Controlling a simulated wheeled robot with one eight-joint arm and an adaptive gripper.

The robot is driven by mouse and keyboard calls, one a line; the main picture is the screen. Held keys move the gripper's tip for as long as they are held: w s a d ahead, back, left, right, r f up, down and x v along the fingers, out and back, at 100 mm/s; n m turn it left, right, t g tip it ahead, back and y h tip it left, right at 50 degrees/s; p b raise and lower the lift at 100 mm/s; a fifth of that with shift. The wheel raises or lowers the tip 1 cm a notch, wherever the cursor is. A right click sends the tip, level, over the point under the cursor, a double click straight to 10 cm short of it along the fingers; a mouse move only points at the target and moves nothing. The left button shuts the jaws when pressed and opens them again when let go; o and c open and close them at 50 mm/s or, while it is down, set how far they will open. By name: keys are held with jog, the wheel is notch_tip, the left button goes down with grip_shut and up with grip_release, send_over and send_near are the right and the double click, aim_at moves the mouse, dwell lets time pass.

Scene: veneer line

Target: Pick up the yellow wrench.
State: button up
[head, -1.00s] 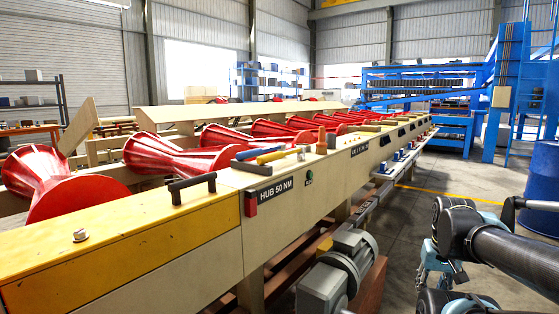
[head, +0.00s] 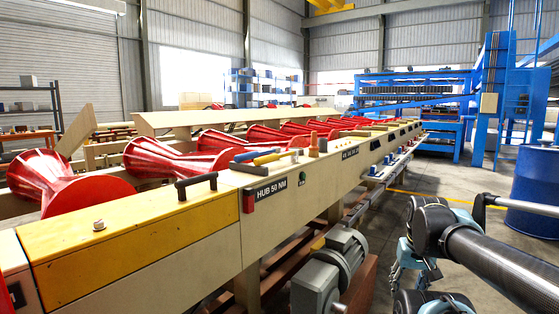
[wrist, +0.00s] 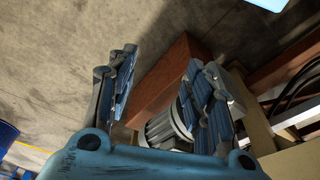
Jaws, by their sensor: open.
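A yellow tool (head: 266,159), which looks like the wrench, lies on the cream top rail of the conveyor frame in the head view. A blue-handled tool (head: 252,155) lies right beside it. Their ends are too small to make out. My gripper (wrist: 160,92) is open and empty in the wrist view, its two fingers apart above the floor and a grey motor (wrist: 165,128). In the head view my arm is at the lower right, beside the conveyor and well away from the yellow tool. The wrench does not show in the wrist view.
Red tapered rollers (head: 160,160) line the conveyor behind the rail. A black handle (head: 196,186) stands up nearer me, and a short brown post (head: 313,144) stands beyond the tools. A blue drum (head: 535,190) stands at the right. Open floor lies right of the conveyor.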

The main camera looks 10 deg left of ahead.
jog(key=w+a+r+m+y, duration=0.1)
jog(key=w+a+r, duration=0.35)
jog(key=r, duration=0.25)
jog(key=w+a+r+y, duration=0.1)
jog(key=w+a+r, duration=0.2)
jog(key=w+r, duration=0.3)
notch_tip(320, 180, up, 28)
jog(key=m+y, duration=0.4)
jog(key=y, duration=0.1)
send_over(275, 155)
jog(key=s+d, duration=0.4)
jog(key=d, duration=0.4)
jog(key=x, duration=1.1)
jog(key=w+x, duration=0.1)
jog(key=x, duration=0.4)
jog(key=shift+d+f, duration=0.15)
jog(key=shift+f, duration=0.25)
grip_shut()
